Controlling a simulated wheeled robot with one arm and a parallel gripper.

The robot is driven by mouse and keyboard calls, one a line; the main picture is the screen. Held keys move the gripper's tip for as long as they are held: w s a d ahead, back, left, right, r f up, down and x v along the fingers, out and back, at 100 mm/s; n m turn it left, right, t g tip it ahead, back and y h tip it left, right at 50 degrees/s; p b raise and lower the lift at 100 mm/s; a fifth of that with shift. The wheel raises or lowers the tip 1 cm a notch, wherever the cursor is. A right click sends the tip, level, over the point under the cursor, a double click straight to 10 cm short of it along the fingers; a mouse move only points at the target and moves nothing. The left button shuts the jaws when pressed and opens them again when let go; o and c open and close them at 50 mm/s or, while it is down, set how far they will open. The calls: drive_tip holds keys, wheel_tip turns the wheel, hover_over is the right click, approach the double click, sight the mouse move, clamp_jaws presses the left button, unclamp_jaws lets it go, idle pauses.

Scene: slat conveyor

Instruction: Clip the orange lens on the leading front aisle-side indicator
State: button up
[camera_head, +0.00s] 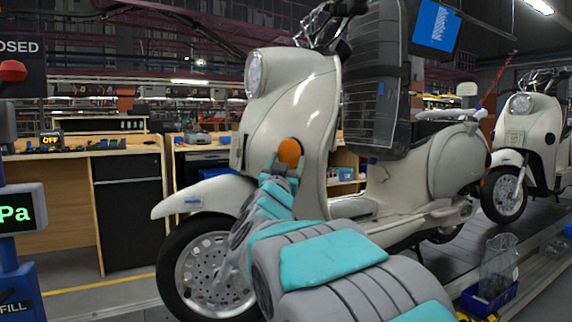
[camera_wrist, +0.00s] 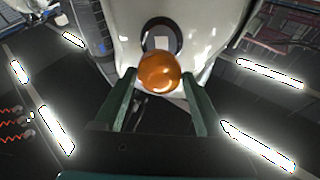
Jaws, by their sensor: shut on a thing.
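The orange lens (camera_head: 290,152) is a small rounded piece held at the tips of my gripper (camera_head: 282,168), in front of the leading cream scooter (camera_head: 290,105). In the wrist view the lens (camera_wrist: 159,72) sits between the two green fingers of my gripper (camera_wrist: 159,80), which are shut on it. Just beyond it, a dark round indicator seat (camera_wrist: 150,27) with a pale centre shows on the cream bodywork. The lens overlaps the lower edge of this seat in the picture. I cannot tell whether they touch. In the head view the lens and gripper hide the seat.
A second cream scooter (camera_head: 530,135) follows on the conveyor at right. A blue bin (camera_head: 490,298) with a clear bag is at lower right. Workbenches (camera_head: 75,155) stand behind at left.

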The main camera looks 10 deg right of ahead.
drive_tip(key=w, duration=0.1)
drive_tip(key=w+d, duration=0.1)
drive_tip(key=w, duration=0.1)
drive_tip(key=shift+w+d, duration=0.2)
drive_tip(key=shift+w, duration=0.7)
drive_tip(key=shift+s+f+p, duration=0.1)
drive_tip(key=shift+f+p, duration=0.15)
drive_tip(key=shift+p, duration=0.1)
drive_tip(key=shift+w+r, duration=0.1)
drive_tip(key=shift+w, duration=0.15)
drive_tip(key=o, duration=1.3)
